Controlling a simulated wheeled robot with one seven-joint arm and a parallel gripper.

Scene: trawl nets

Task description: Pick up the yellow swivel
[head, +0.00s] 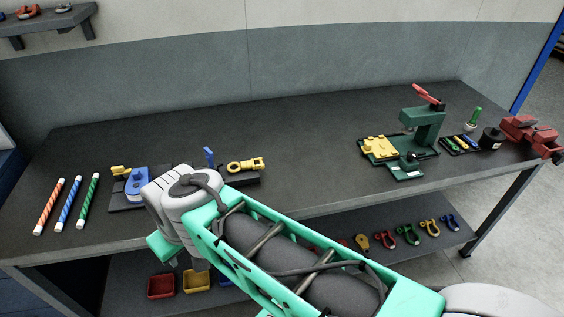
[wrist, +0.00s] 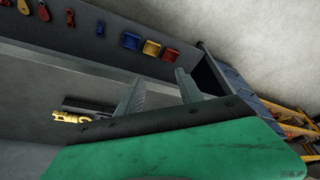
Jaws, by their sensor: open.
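The yellow swivel (head: 246,165) lies on a dark holder (head: 245,179) near the front edge of the bench, just beyond my arm in the head view. A yellow piece that looks like the same swivel (wrist: 72,117) shows at the left of the wrist view, beside a dark bar. My gripper (wrist: 159,88) is open, with nothing between its two grey fingers. The swivel is off to the left of the fingers, apart from them. In the head view my arm hides the gripper and part of the bench front.
A blue and yellow fixture (head: 136,184) and striped rods (head: 69,204) are on the left of the bench. A green press (head: 424,130) and red vise (head: 530,135) stand at the right. Bins (wrist: 151,48) and shackles are on the lower shelf. The bench's middle back is clear.

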